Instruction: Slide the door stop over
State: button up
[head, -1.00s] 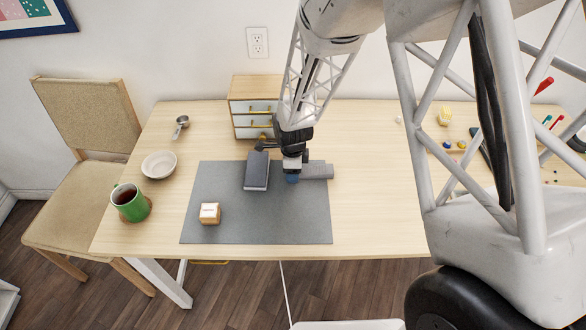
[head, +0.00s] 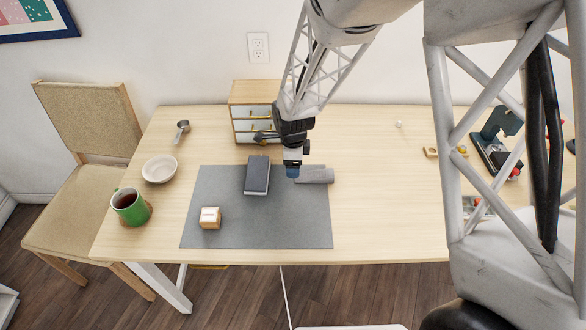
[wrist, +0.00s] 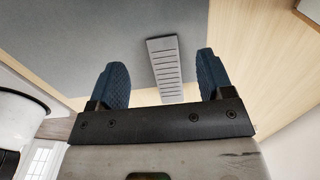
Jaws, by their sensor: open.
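The door stop looks to be the grey ridged wedge (head: 318,175) near the right back part of the grey mat (head: 285,225). In the wrist view the ridged wedge (wrist: 163,58) shows between the two blue fingertips, beyond them, with a gap on either side. My gripper (head: 292,173) is at the wedge's left end in the head view and hides part of it. In the wrist view my gripper (wrist: 163,78) is open, with nothing held between the fingers. I cannot tell whether either finger touches the wedge.
A dark book (head: 257,176) lies just left of my gripper. A small drawer cabinet (head: 253,95) stands behind it. A wooden block (head: 210,218), a green mug (head: 130,205) and a bowl (head: 159,167) are to the left. The table right of the mat (head: 385,190) is clear.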

notch_tip(320, 180, up, 2)
jog(key=shift+r, duration=0.15)
jog(key=shift+r, duration=0.1)
dwell(0.5)
jog(key=s+d+r+n+t, duration=0.1)
jog(key=s+d+r+n, duration=0.35)
jog(key=r, duration=0.45)
jog(key=s+d+r+n, duration=0.4)
jog(key=s+d+r, duration=0.15)
jog(key=r, duration=0.35)
jog(key=s+d+r+n, duration=0.4)
jog(key=s, duration=0.5)
jog(key=s+d+r+n+t, duration=0.1)
jog(key=s+d+r+n, duration=0.3)
jog(key=s, duration=0.5)
jog(key=shift+r+n+t, duration=0.3)
jog(key=shift+r+n, duration=0.3)
jog(key=shift+n, duration=0.15)
jog(key=shift+d, duration=0.1)
